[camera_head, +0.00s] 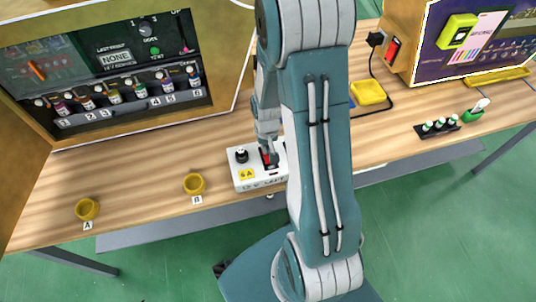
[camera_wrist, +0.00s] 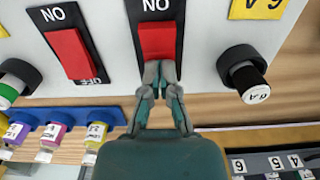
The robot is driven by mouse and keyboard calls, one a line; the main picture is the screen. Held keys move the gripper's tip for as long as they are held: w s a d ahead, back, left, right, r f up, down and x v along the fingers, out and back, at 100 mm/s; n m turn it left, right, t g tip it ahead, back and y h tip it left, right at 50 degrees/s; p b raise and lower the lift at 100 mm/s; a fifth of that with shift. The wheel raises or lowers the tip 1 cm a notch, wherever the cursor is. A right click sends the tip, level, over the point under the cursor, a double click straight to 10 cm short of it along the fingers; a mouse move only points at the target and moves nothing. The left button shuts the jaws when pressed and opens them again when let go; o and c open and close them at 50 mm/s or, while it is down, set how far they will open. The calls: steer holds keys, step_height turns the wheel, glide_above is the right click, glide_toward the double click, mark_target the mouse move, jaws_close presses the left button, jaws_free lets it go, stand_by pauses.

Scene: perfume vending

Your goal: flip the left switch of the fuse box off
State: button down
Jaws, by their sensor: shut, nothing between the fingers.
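The white fuse box (camera_head: 272,178) stands on the wooden counter, partly hidden by my arm. The wrist view shows it turned upside down, with two red rocker switches on black plates. The left switch (camera_wrist: 157,40) is the one nearer the yellow 6A label and shows right of the other switch (camera_wrist: 69,53) there. Its ON end is at the picture's top; my fingers cover its other end. My gripper (camera_wrist: 161,72) is shut and empty, its fingertips at the rocker's lower end in that view, seemingly touching it. In the head view my gripper (camera_head: 272,157) comes down onto the box.
A black fuse knob (camera_wrist: 243,72) sits beside the left switch, and another with a green end (camera_wrist: 14,83) lies beyond the other switch. Yellow cups A (camera_head: 87,209) and B (camera_head: 195,184) stand left of the box. The vending machine (camera_head: 120,70) is behind.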

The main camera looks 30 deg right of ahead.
steer(key=shift+r, duration=3.55)
steer(key=s+a+r+n+t, duration=0.1)
steer(key=s+a+r+t, duration=0.1)
steer(key=r, duration=0.5)
steer(key=s+a+r+n+t, duration=0.1)
steer(key=s+a+r, duration=0.4)
steer(key=r, duration=0.3)
steer(key=s+a+r+n+t, duration=0.1)
steer(key=s+a+r, duration=0.3)
steer(key=r, duration=0.4)
steer(key=shift+s+r+t, duration=0.2)
steer(key=shift+s+t, duration=0.6)
steer(key=shift+s, duration=0.05)
